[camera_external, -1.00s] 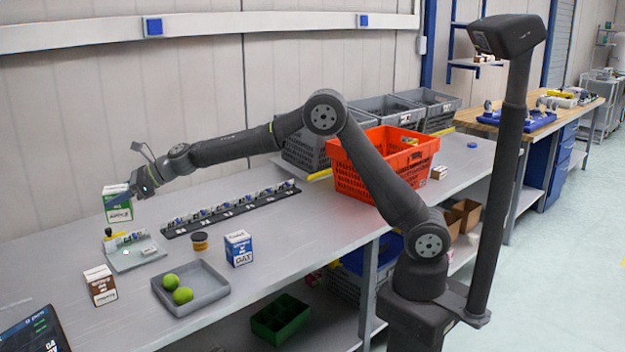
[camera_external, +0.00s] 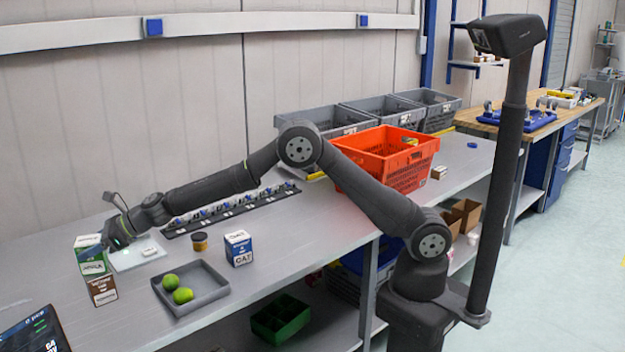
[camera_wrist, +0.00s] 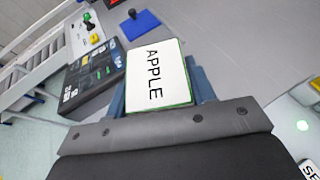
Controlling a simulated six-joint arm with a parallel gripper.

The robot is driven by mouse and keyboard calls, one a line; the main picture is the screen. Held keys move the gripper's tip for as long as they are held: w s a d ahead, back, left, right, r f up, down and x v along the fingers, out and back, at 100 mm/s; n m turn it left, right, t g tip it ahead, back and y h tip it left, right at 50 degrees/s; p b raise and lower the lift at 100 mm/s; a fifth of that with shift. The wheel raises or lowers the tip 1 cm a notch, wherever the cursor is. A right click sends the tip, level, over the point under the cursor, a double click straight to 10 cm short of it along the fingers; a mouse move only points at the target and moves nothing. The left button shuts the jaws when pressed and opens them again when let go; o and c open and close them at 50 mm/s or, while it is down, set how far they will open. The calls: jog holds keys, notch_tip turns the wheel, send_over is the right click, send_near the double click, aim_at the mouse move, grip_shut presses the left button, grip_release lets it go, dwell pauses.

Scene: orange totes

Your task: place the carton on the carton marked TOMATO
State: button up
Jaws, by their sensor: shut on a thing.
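My gripper (camera_external: 112,240) is shut on a green and white carton (camera_external: 91,256) at the left of the bench. In the wrist view the carton's white top (camera_wrist: 156,74) reads APPLE, between my blue fingers. A brown and white carton (camera_external: 103,290) stands upright on the bench directly below the held carton. The held carton's lower edge meets or overlaps its top in the external view; I cannot tell whether they touch. The brown carton's label is too small to read surely, and it is hidden in the wrist view.
A grey tray (camera_external: 213,277) with two green balls (camera_external: 183,295) lies right of the brown carton. A blue and white carton (camera_external: 238,249) and a small jar (camera_external: 200,241) stand beyond it. A tablet (camera_external: 35,335) is at the front left. An orange tote (camera_external: 385,155) stands farther right.

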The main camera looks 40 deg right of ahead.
jog(key=shift+f, duration=0.4)
jog(key=shift+f, duration=0.15)
jog(key=o, duration=1.2)
jog(key=shift+c, duration=0.2)
jog(key=v, duration=1.2)
